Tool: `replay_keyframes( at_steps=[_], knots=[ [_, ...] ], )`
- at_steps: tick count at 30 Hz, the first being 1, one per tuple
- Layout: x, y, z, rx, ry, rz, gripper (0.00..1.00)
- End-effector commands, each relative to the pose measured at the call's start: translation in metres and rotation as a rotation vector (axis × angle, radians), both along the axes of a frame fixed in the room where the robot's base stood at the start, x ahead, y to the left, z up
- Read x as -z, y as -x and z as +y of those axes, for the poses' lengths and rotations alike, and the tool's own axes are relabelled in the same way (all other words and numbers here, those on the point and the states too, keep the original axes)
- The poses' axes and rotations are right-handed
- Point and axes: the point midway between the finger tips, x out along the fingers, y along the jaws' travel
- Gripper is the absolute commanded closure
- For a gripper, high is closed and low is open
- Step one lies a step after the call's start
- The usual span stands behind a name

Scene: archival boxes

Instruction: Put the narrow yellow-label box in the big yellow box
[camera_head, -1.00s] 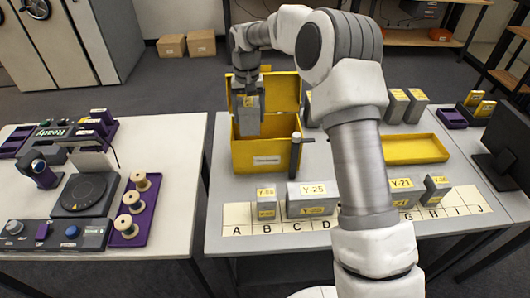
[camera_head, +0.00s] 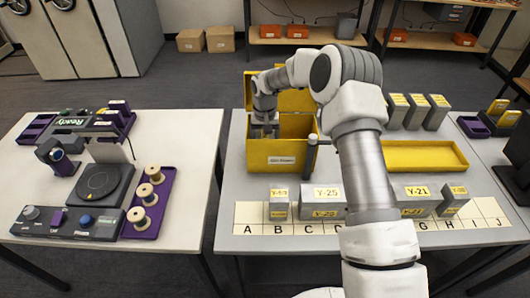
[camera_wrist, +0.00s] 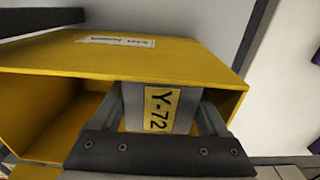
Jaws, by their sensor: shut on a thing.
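The big yellow box (camera_head: 281,158) stands open on the right-hand table, its lid raised at the back. My gripper (camera_head: 264,128) is inside its opening, toward the left side. In the wrist view my gripper (camera_wrist: 163,118) is shut on a narrow grey box (camera_wrist: 158,98) with a yellow label reading Y-72. The yellow walls (camera_wrist: 190,58) surround the held box there. Its lower end is hidden, so I cannot tell whether it touches the floor of the yellow box.
Grey yellow-label boxes, including Y-25 (camera_head: 326,200) and Y-21 (camera_head: 417,201), stand along a lettered strip (camera_head: 250,215). A yellow tray (camera_head: 425,153) and several more grey boxes (camera_head: 415,112) are on the right.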

Motion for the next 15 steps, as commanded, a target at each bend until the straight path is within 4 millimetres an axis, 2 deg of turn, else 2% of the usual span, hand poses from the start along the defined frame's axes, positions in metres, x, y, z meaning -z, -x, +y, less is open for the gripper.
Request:
replay_keyframes(
  at_steps=[7,15],
  knots=[
    [0.037,0.001,0.0,0.001,0.0,0.003,0.95],
    [0.04,0.0,0.0,0.001,-0.001,0.0,0.95]
  ],
)
